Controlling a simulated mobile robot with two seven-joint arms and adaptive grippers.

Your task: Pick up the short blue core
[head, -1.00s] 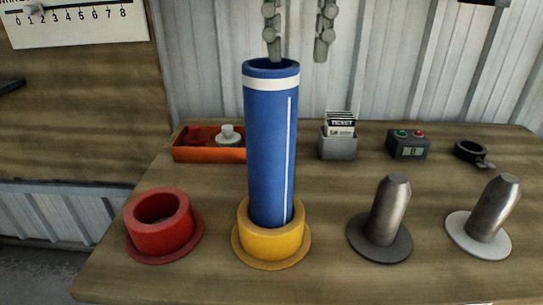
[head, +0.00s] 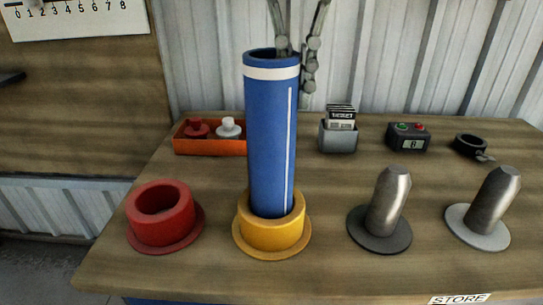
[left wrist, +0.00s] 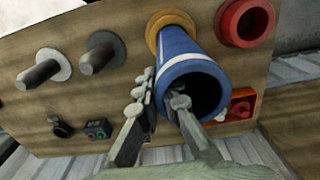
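The blue core (head: 270,140) is a tube with a white band near its top and a white line down its side. It stands upright in the yellow holder (head: 272,238) on the table. My left gripper (head: 296,70) is at the core's top right rim, open. One finger is at the mouth of the tube and the other is outside the wall. The left wrist view shows the fingers of the gripper (left wrist: 162,92) on either side of the core's rim (left wrist: 188,62), with a gap between them. Contact with the wall cannot be told. My right gripper is out of view.
A red holder (head: 162,226) is empty at the left. Two metal pegs (head: 388,205) (head: 492,205) stand on round bases at the right. An orange tray (head: 210,147), a ticket box (head: 338,138), a button box (head: 409,138) and a black ring (head: 470,146) line the back, before a corrugated wall.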

